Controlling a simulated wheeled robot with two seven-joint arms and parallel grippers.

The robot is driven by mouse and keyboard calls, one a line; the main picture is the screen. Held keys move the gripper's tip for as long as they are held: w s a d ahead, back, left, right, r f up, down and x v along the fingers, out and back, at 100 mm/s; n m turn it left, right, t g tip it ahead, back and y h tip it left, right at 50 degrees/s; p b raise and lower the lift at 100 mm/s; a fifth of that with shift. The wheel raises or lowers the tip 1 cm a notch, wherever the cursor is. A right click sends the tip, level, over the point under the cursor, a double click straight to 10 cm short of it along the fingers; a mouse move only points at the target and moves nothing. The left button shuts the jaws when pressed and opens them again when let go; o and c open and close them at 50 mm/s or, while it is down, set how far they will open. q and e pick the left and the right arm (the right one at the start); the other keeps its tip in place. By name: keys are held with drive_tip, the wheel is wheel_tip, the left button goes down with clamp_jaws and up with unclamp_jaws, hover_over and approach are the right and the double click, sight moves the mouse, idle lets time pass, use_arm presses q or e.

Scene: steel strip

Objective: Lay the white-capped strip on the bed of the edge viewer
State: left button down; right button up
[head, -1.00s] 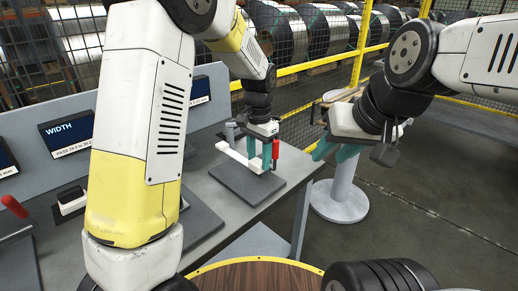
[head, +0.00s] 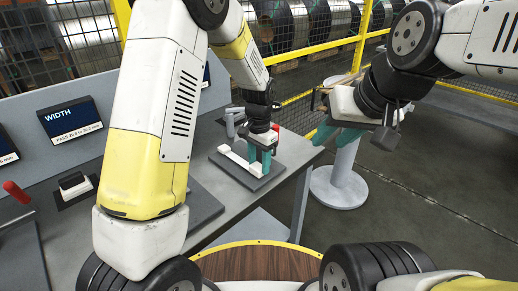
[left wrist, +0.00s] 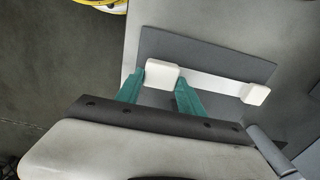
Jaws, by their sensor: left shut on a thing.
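The white-capped strip (head: 240,157) is a thin white bar with a block-like cap at each end. My left gripper (head: 262,157) is shut on its near cap, which shows between the teal fingers in the left wrist view (left wrist: 162,75). The other cap (left wrist: 256,93) is free. The strip lies along and over a dark grey plate (head: 262,182), which looks like the edge viewer's bed; whether it touches cannot be told. A grey post (head: 231,120) and a red part (head: 276,128) stand beside it. My right gripper (head: 335,137) is open and empty, right of the bench.
The grey bench (head: 240,205) carries a WIDTH screen (head: 73,118), a small white-and-black block (head: 73,185) and a red handle (head: 16,191). A white pedestal (head: 340,185) stands right of the bench. A yellow-framed mesh fence (head: 361,38) is behind. The right floor is clear.

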use_arm(q)
drive_tip(key=shift+f, duration=0.25)
idle(0.4)
drive_tip(key=c, duration=0.7)
unclamp_jaws()
drive_tip(key=shift+o, duration=0.2)
wheel_tip(320, 180, up, 7)
drive_tip(key=shift+r, duration=0.35)
